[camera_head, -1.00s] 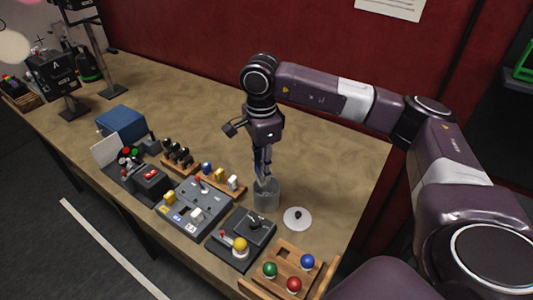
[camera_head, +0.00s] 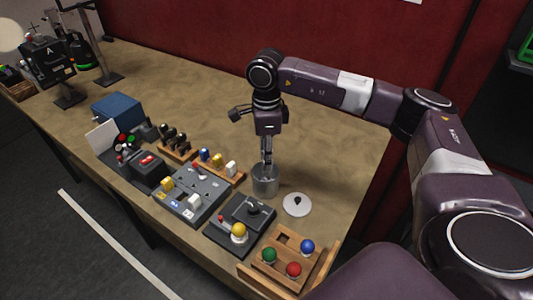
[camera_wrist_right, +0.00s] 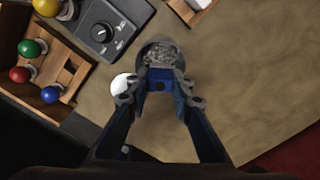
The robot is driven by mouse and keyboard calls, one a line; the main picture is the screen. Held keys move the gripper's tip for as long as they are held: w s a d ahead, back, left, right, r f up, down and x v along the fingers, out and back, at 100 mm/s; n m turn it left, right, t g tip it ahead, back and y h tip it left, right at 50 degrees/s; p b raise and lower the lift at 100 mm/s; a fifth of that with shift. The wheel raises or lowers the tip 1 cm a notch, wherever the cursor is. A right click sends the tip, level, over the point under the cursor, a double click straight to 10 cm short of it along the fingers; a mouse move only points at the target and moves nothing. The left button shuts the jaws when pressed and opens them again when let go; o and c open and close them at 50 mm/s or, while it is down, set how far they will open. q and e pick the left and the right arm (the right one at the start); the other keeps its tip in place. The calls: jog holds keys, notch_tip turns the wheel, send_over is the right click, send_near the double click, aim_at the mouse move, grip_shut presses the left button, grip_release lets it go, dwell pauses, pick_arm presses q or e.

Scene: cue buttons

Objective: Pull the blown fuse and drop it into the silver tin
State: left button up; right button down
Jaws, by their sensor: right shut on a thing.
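My right gripper (camera_head: 267,163) points down at the mouth of the silver tin (camera_head: 265,188). In the right wrist view the gripper (camera_wrist_right: 160,84) is shut on a blue fuse (camera_wrist_right: 160,75). The fuse overlaps the near part of the tin (camera_wrist_right: 149,47); its exact height against the rim is hard to tell. The grey fuse board (camera_head: 205,186) carries a yellow fuse (camera_head: 167,184) and a white fuse (camera_head: 194,201). My left gripper is not in view.
A lid (camera_head: 297,205) lies right of the tin. A wooden rack (camera_head: 238,178) holds blue, yellow and white fuses. A dial box (camera_head: 240,215) and a tray of coloured balls (camera_head: 285,258) stand in front. The table behind the tin is clear.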

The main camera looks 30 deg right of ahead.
jog(key=shift+f+b, duration=0.35)
jog(key=shift+f, duration=0.35)
jog(key=c, duration=1.6)
grip_release()
jog(key=shift+r, duration=0.1)
jog(key=shift+r+p, duration=2.1)
jog(key=shift+r, duration=1.35)
